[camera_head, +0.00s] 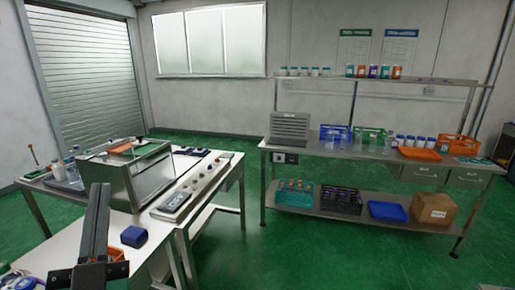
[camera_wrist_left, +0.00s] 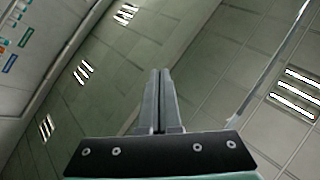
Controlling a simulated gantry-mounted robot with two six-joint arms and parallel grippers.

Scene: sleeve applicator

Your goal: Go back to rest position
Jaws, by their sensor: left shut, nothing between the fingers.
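My left gripper (camera_head: 98,190) stands upright at the lower left of the head view, in front of the near bench and the machine. Its fingers point up, away from the table. In the left wrist view the two fingers (camera_wrist_left: 160,76) lie together with nothing between them, and the wall and ceiling are behind them. My right gripper is in neither view.
A dark blue box (camera_head: 134,236) sits near the bench's front. A shelved workbench (camera_head: 375,160) with bottles and crates stands at the back right. Green floor (camera_head: 330,255) between is clear.

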